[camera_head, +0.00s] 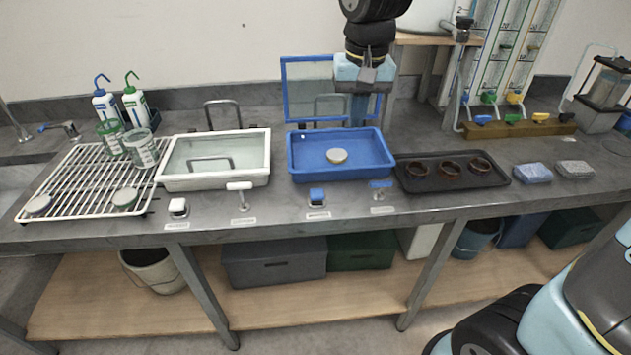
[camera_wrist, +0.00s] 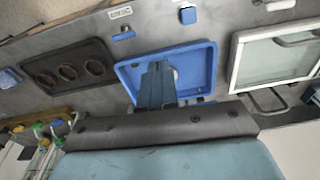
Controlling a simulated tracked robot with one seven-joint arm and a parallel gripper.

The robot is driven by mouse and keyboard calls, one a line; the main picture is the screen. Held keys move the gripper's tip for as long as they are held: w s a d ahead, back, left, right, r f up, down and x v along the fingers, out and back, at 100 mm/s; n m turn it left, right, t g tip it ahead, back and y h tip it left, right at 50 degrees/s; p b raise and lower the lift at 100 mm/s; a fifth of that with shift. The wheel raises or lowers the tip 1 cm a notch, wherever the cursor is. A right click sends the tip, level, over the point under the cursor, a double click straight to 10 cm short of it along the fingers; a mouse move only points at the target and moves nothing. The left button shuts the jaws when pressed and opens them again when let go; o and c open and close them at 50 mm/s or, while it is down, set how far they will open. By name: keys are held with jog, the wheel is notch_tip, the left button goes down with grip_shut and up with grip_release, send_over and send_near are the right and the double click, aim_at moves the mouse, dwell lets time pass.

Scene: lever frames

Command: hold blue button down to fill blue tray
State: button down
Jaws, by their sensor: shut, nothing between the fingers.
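The blue tray (camera_head: 300,170) stands on the grey counter with a pale round disc (camera_head: 337,156) inside it; no liquid is clear to me. The blue button (camera_head: 317,195) sits on a small base in front of the tray, with a label below it; it also shows in the wrist view (camera_wrist: 188,14). A blue lever (camera_head: 380,186) stands to its right. My gripper (camera_head: 358,120) is shut and empty, pointing down at the tray's back right part, apart from the button. In the wrist view my gripper (camera_wrist: 158,68) covers part of the tray (camera_wrist: 209,65).
A white tray (camera_head: 165,183) with a lid stands left, with a white button (camera_head: 178,206) and white lever (camera_head: 240,188) before it. A dark tray (camera_head: 420,183) with brown rings stands right. The blue tray's raised lid (camera_head: 305,84) stands behind. The front counter strip between controls is clear.

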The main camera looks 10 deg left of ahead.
send_over(317, 192)
notch_tip(317, 192, down, 4)
jog(key=shift+r+n+g, duration=0.25)
jog(key=shift+n+g, duration=0.05)
jog(key=shift+g, duration=0.1)
notch_tip(317, 192, down, 14)
jog(key=shift+f, duration=0.1)
dwell(0.3)
